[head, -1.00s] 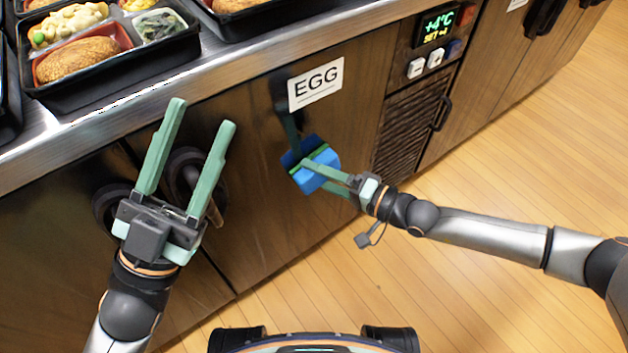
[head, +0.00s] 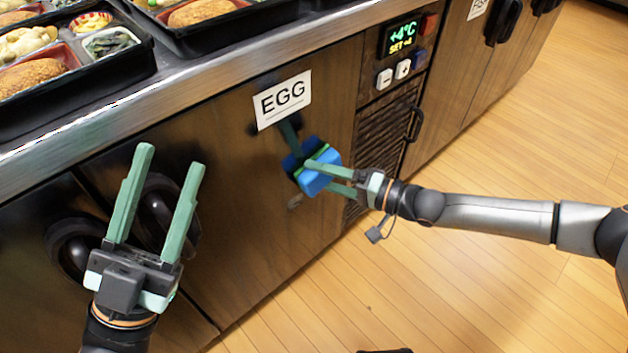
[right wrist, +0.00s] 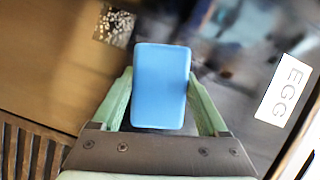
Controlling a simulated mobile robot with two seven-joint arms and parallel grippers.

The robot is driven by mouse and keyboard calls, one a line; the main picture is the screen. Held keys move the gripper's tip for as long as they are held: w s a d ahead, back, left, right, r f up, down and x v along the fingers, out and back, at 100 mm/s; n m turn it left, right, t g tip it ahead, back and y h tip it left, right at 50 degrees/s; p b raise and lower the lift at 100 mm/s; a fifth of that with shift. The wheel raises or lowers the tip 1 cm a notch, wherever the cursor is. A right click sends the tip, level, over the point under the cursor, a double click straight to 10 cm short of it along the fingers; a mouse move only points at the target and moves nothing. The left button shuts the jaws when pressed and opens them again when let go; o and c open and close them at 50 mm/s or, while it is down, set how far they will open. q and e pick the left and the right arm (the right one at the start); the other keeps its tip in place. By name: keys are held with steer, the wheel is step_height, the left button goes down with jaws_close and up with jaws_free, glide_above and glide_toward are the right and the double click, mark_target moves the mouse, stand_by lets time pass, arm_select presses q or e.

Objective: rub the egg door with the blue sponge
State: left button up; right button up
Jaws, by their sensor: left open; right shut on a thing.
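The egg door (head: 240,190) is a dark wood-grain cabinet door with a white EGG label (head: 283,99) near its top; the label also shows in the right wrist view (right wrist: 284,90). My right gripper (head: 318,176) is shut on the blue sponge (head: 314,181), with a finger on each side of it, in front of the door below the label. The sponge (right wrist: 160,88) also shows between the fingers in the right wrist view. I cannot tell whether it touches the door. My left gripper (head: 172,182) is open and empty in front of the dark round handles at the left.
A metal counter edge (head: 180,80) runs above the doors, with black bento trays (head: 140,75) on it. A control panel reading +4°C (head: 404,37) and a louvred vent (head: 378,135) lie right of the door.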

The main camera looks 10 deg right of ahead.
steer(key=shift+d, duration=0.2)
steer(key=s+d, duration=0.1)
steer(key=s+d+p, duration=0.1)
steer(key=shift+s, duration=0.3)
steer(key=shift+s+d+p, duration=0.25)
steer(key=shift+s+d, duration=0.1)
steer(key=shift+s, duration=0.25)
steer(key=shift+s+d+p, duration=0.25)
steer(key=shift+s+d, duration=0.1)
steer(key=shift+s, duration=0.2)
steer(key=shift+f, duration=0.1)
steer(key=shift+s+d+p, duration=0.35)
steer(key=shift+s+d, duration=0.55)
steer(key=shift+s, duration=0.3)
